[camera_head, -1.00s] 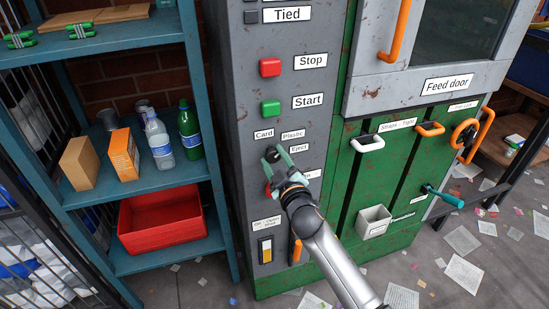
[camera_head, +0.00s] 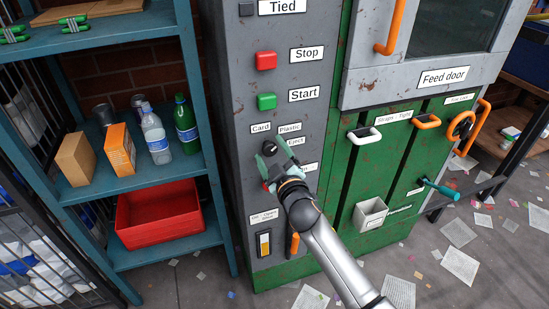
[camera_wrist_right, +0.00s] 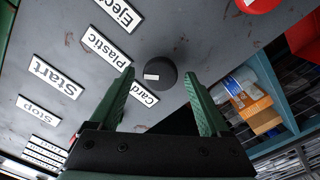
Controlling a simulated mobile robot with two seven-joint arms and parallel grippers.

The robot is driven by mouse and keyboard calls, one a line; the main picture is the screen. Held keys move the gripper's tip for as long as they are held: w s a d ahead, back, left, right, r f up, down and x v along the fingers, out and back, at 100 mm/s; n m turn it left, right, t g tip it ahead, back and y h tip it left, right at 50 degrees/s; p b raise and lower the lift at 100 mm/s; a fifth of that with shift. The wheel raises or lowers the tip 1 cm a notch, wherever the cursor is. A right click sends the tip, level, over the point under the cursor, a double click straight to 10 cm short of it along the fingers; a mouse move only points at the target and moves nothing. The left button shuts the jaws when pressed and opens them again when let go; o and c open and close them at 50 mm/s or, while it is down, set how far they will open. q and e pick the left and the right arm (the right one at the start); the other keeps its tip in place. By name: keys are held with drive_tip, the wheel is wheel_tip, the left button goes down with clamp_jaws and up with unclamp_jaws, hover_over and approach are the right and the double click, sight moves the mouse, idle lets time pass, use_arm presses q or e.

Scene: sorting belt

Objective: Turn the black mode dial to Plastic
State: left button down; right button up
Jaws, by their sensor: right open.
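The black mode dial (camera_head: 269,148) is on the grey machine panel, below the Card label (camera_head: 261,128) and the Plastic label (camera_head: 289,128). In the right wrist view the dial (camera_wrist_right: 165,70) is round, and its white mark is on the side toward the Card label (camera_wrist_right: 145,93); the Plastic label (camera_wrist_right: 107,47) is farther round. My right gripper (camera_head: 274,161) is open at the dial and partly hides it in the head view. In the wrist view its green fingers (camera_wrist_right: 160,82) stand apart on either side of the dial, with gaps showing. My left gripper is not in view.
The Eject label (camera_head: 295,141) is beside the dial, and a red button (camera_head: 265,187) below is mostly behind my gripper. Red Stop (camera_head: 266,60) and green Start (camera_head: 266,101) buttons sit above. A blue shelf (camera_head: 160,185) stands left.

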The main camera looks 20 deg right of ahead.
drive_tip(key=s, duration=1.2)
drive_tip(key=shift+s+d, duration=0.25)
drive_tip(key=s+a+f+m+g+y+p, duration=0.1)
drive_tip(key=s+f+m+g+p, duration=0.4)
drive_tip(key=s+f, duration=1.5)
drive_tip(key=s+m+g, duration=0.1)
drive_tip(key=s+g, duration=0.1)
drive_tip(key=g, duration=0.1)
drive_tip(key=shift+a+g+y+p, duration=0.25)
drive_tip(key=shift+g+y+p, duration=0.05)
drive_tip(key=shift+g+p, duration=0.1)
drive_tip(key=shift+w, duration=0.1)
